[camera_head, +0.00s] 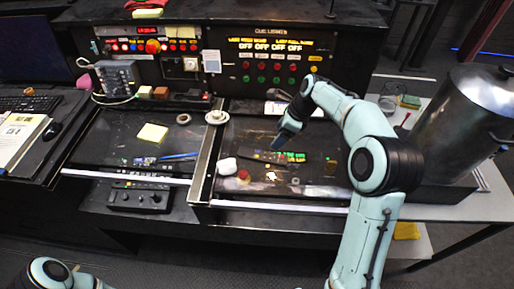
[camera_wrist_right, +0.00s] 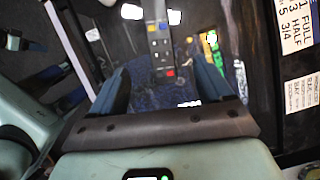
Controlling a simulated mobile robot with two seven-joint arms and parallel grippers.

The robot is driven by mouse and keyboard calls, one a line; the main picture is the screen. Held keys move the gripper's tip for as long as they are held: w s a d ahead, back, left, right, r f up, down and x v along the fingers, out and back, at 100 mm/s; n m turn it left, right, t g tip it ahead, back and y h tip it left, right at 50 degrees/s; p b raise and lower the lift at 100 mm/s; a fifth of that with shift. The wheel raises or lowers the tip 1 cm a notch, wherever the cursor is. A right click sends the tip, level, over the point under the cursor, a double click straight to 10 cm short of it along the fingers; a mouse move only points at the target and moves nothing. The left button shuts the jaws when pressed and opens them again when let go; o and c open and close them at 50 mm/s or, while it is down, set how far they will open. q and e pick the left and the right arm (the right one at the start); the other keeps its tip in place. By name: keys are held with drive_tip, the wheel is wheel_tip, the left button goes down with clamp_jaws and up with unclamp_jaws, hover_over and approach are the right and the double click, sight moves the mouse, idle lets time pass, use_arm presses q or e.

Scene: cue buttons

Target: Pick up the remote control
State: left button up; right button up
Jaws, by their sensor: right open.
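The remote control (camera_head: 268,157) is a dark, slim handset lying on the dark desk panel, partly beside green-lit items. In the right wrist view the remote control (camera_wrist_right: 160,45) shows lengthwise, with pale, red and blue buttons, in line with the gap between the fingers. My right gripper (camera_head: 283,138) is above and near the remote in the head view. In the wrist view my right gripper (camera_wrist_right: 162,78) is open, with a blue finger on each side and nothing held. My left gripper is out of view; only part of my left arm shows at the bottom left.
A white rounded object (camera_head: 227,165) and a red-topped item (camera_head: 244,175) lie left of the remote. A white cup (camera_head: 216,117) stands behind them. A large metal pot (camera_head: 465,120) stands at the right. A button console (camera_head: 268,60) rises at the back.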

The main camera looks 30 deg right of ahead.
approach(263, 155)
drive_tip(key=shift+a+f, duration=0.2)
drive_tip(key=shift+f, duration=0.8)
drive_tip(key=shift+x, duration=3.1)
drive_tip(key=shift+w+r, duration=0.1)
drive_tip(key=shift+w, duration=0.05)
drive_tip(key=shift+c, duration=0.4)
drive_tip(key=c, duration=1.1)
